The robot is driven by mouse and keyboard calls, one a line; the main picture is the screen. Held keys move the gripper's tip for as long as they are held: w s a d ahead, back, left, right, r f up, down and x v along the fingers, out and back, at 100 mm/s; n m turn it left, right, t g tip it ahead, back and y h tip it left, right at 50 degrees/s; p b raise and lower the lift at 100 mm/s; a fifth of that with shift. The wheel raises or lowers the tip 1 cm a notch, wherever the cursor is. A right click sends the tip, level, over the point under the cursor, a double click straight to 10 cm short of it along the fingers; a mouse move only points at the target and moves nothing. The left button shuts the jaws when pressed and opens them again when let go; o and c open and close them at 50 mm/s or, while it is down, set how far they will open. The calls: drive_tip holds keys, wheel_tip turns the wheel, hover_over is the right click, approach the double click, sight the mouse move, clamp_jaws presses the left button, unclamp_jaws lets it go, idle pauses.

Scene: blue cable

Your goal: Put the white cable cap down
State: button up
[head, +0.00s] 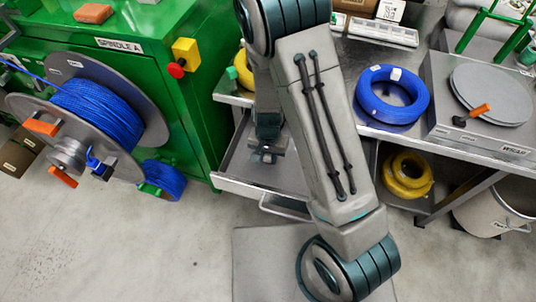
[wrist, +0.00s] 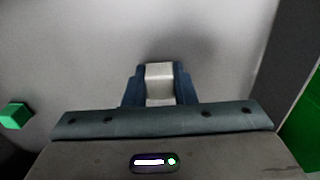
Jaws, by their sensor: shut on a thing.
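My gripper (wrist: 158,76) is shut on the white cable cap (wrist: 159,92), which sits between the two blue fingers in the wrist view. In the head view my gripper (head: 266,157) points down over the open grey drawer (head: 235,163) under the workbench. The cap cannot be made out in the head view. A plain grey surface lies beyond the fingers in the wrist view; I cannot tell whether the cap touches it.
A small green block (wrist: 15,116) shows at left in the wrist view. The green spindle machine (head: 190,120) stands left of the drawer. A blue cable coil (head: 392,95) and a wrap turntable (head: 490,95) are on the bench. A yellow coil (head: 406,176) lies below.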

drive_tip(key=o, duration=0.9)
drive_tip(key=shift+o, duration=0.2)
drive_tip(key=shift+r, duration=0.1)
wheel_tip(320, 180, up, 12)
drive_tip(key=p, duration=0.4)
drive_tip(key=s+d+r+n, duration=0.1)
drive_tip(key=s+d+r, duration=0.3)
drive_tip(key=r, duration=0.2)
drive_tip(key=s+d+r+n+t, duration=0.1)
drive_tip(key=s+d+r, duration=0.2)
drive_tip(key=r, duration=0.4)
drive_tip(key=s+d+r+n+t, duration=0.1)
drive_tip(key=s+d+r+n, duration=0.1)
drive_tip(key=s+d+r, duration=0.2)
drive_tip(key=shift+s+d+r, duration=0.35)
drive_tip(key=shift+r, duration=1.4)
